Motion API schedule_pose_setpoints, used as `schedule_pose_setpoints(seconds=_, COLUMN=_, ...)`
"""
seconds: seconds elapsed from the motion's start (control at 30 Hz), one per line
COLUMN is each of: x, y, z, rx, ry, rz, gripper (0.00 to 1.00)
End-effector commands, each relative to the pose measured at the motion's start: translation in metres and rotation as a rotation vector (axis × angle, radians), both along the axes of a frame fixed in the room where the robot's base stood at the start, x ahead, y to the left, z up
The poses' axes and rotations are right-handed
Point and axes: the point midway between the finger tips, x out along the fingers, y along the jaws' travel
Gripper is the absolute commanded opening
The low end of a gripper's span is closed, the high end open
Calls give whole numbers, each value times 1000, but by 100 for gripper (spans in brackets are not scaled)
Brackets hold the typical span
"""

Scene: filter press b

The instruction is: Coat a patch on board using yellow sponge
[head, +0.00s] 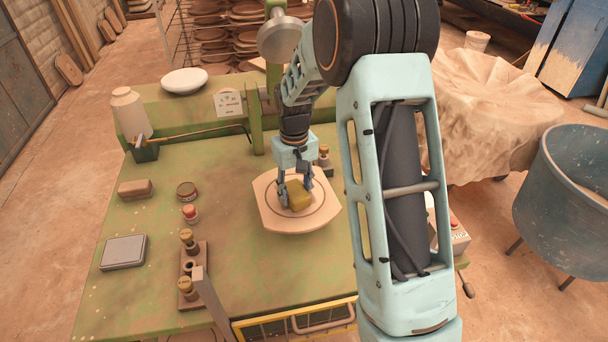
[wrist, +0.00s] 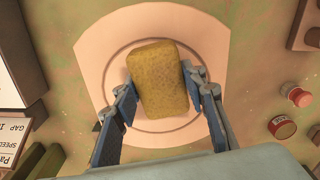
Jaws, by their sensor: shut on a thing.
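The yellow sponge (head: 298,196) is between the fingers of my gripper (head: 294,188), over the board. In the wrist view the sponge (wrist: 158,80) fills the gap between the two blue fingers of my gripper (wrist: 162,90), which is shut on it. The pale board (head: 296,219) lies on the green bench and has a ring marked on it. It also shows in the wrist view (wrist: 100,40). The sponge sits inside the ring. I cannot tell whether its underside touches the board. No coated patch is visible on the bare part of the board.
The green bench top (head: 150,220) holds a brown block (head: 135,189), a round tin (head: 187,190), a red button (head: 190,212), a grey square plate (head: 123,252) and a wooden piece with knobs (head: 190,280). A gauge (head: 229,103) stands behind. A blue tub (head: 560,190) is right.

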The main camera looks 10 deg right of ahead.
Motion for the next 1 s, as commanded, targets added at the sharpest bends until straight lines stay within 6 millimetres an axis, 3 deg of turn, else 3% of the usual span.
schedule_pose_setpoints(seconds=0.6, x=-2, y=4, z=54, rx=0, ry=4, rz=-1, gripper=20)
schedule_pose_setpoints(seconds=1.0, x=-3, y=4, z=55, rx=0, ry=5, rz=-1, gripper=20)
